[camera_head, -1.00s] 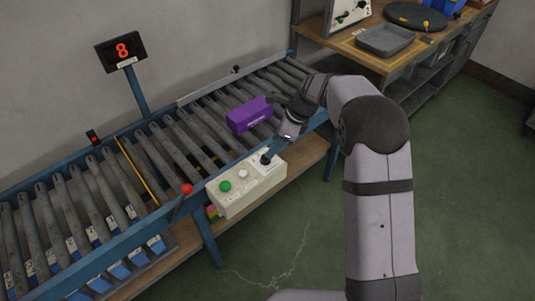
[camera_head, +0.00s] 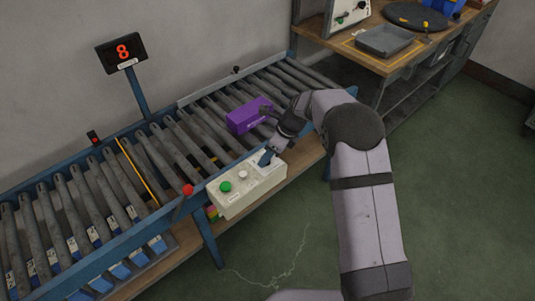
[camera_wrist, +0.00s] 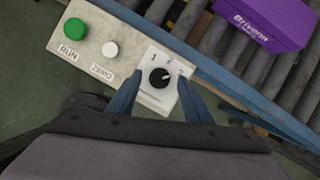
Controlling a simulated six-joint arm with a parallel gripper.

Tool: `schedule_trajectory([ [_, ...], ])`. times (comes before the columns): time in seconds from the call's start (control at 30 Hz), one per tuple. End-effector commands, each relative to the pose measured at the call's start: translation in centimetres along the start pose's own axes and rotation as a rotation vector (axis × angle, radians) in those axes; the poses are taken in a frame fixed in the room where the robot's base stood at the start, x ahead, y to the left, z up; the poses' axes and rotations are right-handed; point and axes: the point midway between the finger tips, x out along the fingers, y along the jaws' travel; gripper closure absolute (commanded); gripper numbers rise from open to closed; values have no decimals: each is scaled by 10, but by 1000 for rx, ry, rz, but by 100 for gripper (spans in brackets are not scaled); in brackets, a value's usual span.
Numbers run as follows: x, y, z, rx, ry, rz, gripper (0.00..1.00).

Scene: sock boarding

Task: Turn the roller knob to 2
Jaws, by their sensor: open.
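The roller knob (camera_wrist: 160,77) is black and round, on a white plate marked 1, 2 and a third mark partly covered by a finger. Its pale pointer line aims up and right, between the 2 and the third mark as far as I can tell. The plate is on the right end of the cream control box (camera_head: 228,205). My gripper (camera_wrist: 158,92) is open, with one blue finger on each side of the knob and a gap on both sides. In the head view my gripper (camera_head: 267,158) hides the knob.
The box also carries a green RUN button (camera_wrist: 74,28) and a white ZERO button (camera_wrist: 110,49). A purple box (camera_head: 249,116) lies on the roller conveyor (camera_head: 180,140) behind. A display (camera_head: 122,51) reads 8.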

Motion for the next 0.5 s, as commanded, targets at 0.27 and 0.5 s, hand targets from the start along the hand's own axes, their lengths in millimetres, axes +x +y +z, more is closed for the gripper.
schedule_trajectory([
  [0.27, 11, 0, 0, 0, -1, -1, 54],
  [0.5, 10, 0, 0, 0, -1, -1, 69],
])
